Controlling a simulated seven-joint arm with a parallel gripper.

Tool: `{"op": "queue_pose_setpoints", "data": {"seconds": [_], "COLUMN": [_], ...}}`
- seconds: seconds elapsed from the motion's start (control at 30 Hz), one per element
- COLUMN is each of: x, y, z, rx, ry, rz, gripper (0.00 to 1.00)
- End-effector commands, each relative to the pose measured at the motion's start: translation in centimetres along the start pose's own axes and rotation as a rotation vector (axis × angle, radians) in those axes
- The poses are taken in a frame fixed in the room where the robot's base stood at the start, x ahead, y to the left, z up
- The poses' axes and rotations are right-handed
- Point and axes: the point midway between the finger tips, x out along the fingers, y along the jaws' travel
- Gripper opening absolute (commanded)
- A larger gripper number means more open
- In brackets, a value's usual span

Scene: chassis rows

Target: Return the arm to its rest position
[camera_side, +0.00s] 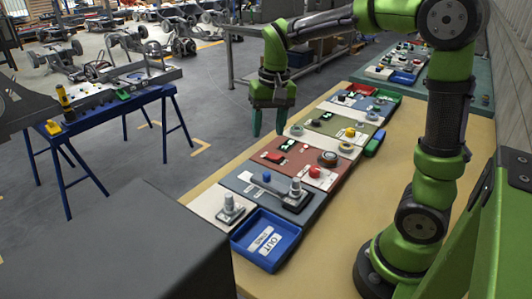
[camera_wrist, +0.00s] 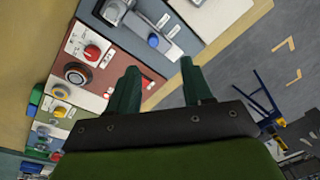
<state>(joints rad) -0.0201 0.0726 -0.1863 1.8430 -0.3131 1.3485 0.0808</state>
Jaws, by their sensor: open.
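My gripper (camera_side: 269,122) hangs above the left edge of the wooden workbench (camera_side: 402,142) in the side view, fingers pointing down. In the wrist view my gripper (camera_wrist: 158,85) shows two dark green fingers apart with nothing between them. Below it lies a row of coloured panels with buttons and knobs, including a red-brown panel (camera_side: 274,170) that also shows in the wrist view (camera_wrist: 110,85). The fingers look clear of the panels.
A blue tray (camera_side: 262,254) with labels sits at the near end of the row. A dark grey box (camera_side: 140,240) fills the lower left. A blue trestle stand (camera_side: 108,112) with parts stands at left. Open floor (camera_side: 215,110) lies between stand and bench.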

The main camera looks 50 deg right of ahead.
Motion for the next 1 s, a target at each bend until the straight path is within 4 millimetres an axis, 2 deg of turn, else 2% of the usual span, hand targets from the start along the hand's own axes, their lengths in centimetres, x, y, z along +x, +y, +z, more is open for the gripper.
{"op": "queue_pose_setpoints", "data": {"seconds": [0.03, 0.3, 0.5, 0.63, 1.0], "x": [-0.5, -2.2, -2.7, -3.2, -3.8], "y": [0.0, 0.0, 0.8, 1.1, 1.1], "z": [1.5, 9.6, 13.8, 15.0, 15.0], "rx": [-0.037, -0.214, -0.278, -0.29, -0.292], "ry": [0.027, 0.217, 0.344, 0.382, 0.402], "rz": [-0.045, -0.259, -0.352, -0.375, -0.385], "gripper": [0.5, 0.5, 0.5, 0.5, 0.5]}}
